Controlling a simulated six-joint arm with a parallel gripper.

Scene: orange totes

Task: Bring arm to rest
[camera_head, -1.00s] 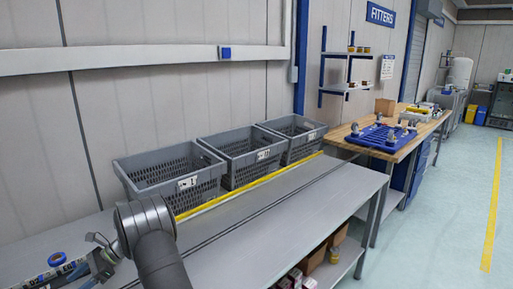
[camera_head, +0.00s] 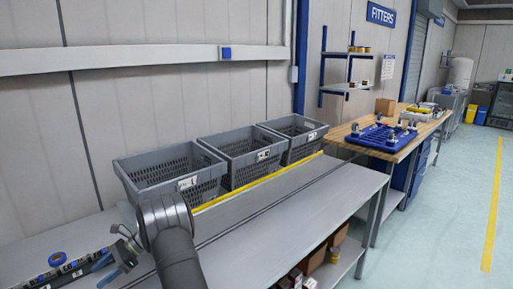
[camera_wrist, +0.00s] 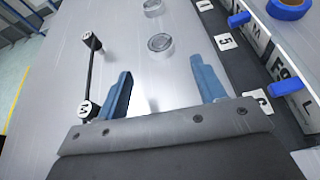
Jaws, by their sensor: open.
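My gripper (camera_head: 120,258) is low at the left of the grey bench (camera_head: 250,215) in the head view, partly behind my dark arm. In the wrist view its two blue fingers (camera_wrist: 160,80) are wide apart with nothing between them. Beyond the fingers lies bare bench top with two small round metal-looking pieces (camera_wrist: 160,42).
A black strip with lettered tiles (camera_head: 72,272) and a blue ring (camera_head: 57,259) lie left of my gripper. Three grey crates (camera_head: 170,185) (camera_head: 245,165) (camera_head: 297,142) line the wall side behind a yellow strip (camera_head: 270,180). The bench's right part is clear.

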